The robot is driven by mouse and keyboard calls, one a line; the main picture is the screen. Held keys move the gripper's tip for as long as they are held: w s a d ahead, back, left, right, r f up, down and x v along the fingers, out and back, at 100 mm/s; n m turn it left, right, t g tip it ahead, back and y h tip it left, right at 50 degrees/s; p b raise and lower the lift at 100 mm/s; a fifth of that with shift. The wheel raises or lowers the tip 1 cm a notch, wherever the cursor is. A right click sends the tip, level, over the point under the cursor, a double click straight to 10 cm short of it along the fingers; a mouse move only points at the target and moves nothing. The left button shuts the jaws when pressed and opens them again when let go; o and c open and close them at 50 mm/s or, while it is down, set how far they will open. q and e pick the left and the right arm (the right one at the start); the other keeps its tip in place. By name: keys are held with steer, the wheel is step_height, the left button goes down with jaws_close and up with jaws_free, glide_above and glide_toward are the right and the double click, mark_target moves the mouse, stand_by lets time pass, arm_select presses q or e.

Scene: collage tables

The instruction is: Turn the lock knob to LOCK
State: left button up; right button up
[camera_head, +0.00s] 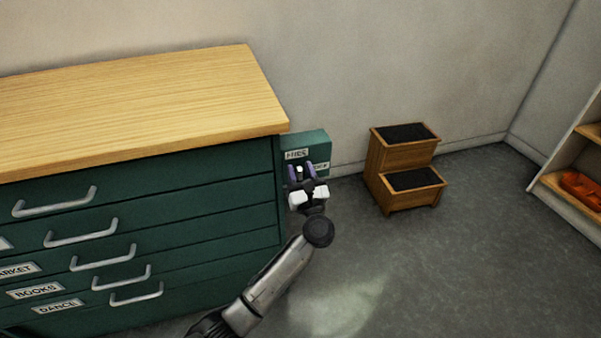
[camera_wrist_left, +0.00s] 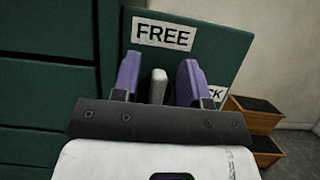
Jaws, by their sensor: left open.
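The lock knob (camera_wrist_left: 158,86) is a small pale upright bar on a green lock box (camera_head: 306,142) at the right side of the cabinet. A FREE label (camera_wrist_left: 164,35) sits above the knob. A second label (camera_wrist_left: 215,94), partly hidden with "CK" showing, sits to its right. My left gripper (camera_head: 301,170) is at the front of the box. In the left wrist view its two purple fingers (camera_wrist_left: 158,80) are open, one on each side of the knob, with gaps visible. The knob points up towards the FREE label. My right gripper is in neither view.
The green drawer cabinet (camera_head: 230,190) with a wooden top (camera_head: 150,95) stands left of the box. A wooden step stool (camera_head: 404,155) stands to the right, by the wall. A shelf (camera_head: 570,190) with an orange item (camera_head: 582,187) is at far right. The floor between is clear.

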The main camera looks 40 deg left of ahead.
arm_select(q)
steer(key=shift+f, duration=0.1)
jaws_close()
steer(key=shift+f, duration=0.15)
steer(key=m+t+h+p, duration=0.1)
steer(key=m+h+p, duration=0.1)
steer(key=m+p, duration=0.5)
steer(key=w+d+f+m+h+p, duration=0.1)
steer(key=m+h+p, duration=0.2)
steer(key=m+p, duration=0.5)
steer(key=w+f+m+t+h+p, duration=0.1)
steer(key=m+h+p, duration=0.2)
steer(key=m+p, duration=0.4)
steer(key=shift+w+d+f+t+p, duration=0.1)
steer(key=shift+d+f+t+p, duration=0.15)
steer(key=shift+p, duration=2.15)
steer(key=shift+m+h, duration=0.3)
